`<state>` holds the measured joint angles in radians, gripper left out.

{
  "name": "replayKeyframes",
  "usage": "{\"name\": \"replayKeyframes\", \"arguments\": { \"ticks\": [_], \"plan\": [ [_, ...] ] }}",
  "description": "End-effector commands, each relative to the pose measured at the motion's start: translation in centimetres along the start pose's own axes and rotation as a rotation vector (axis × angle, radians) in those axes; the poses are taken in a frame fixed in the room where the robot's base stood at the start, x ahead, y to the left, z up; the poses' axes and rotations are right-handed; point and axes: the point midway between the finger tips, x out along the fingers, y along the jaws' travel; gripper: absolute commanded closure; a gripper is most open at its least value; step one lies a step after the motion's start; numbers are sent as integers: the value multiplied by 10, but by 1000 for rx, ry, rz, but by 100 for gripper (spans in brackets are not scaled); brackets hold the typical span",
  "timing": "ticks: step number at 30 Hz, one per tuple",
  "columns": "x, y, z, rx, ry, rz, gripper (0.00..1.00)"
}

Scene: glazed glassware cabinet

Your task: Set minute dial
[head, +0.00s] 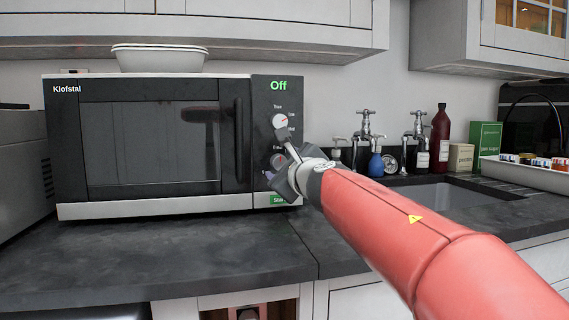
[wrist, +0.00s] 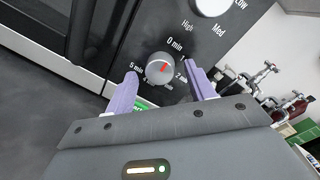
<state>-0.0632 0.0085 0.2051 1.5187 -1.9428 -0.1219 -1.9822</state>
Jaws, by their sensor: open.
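The minute dial (wrist: 160,67) is a round grey knob with a red pointer mark, set in the black control panel (wrist: 130,42) of the microwave (head: 150,140). In the head view the dial (head: 278,160) is partly hidden by my gripper (head: 273,180). My gripper also shows in the wrist view (wrist: 162,88), open, with its two purple fingers on either side of the dial. I cannot tell whether either finger touches it. The display reads "Off".
The upper power dial (head: 280,121) sits above the minute dial, and a green start button (head: 279,199) sits below. White bowls (head: 160,58) stand on the microwave. Taps (head: 366,125), bottles and a sink (head: 440,192) lie to the right. The counter in front (head: 150,255) is clear.

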Motion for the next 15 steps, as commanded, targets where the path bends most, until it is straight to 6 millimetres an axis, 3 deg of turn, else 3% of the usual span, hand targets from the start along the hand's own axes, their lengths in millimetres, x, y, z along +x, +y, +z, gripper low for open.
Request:
{"name": "replayKeyframes", "arguments": {
  "ticks": [8,15],
  "plan": [
    [2,0,0,0,-1,-1,46],
    [2,0,0,1,0,-1,76]
  ]
}}
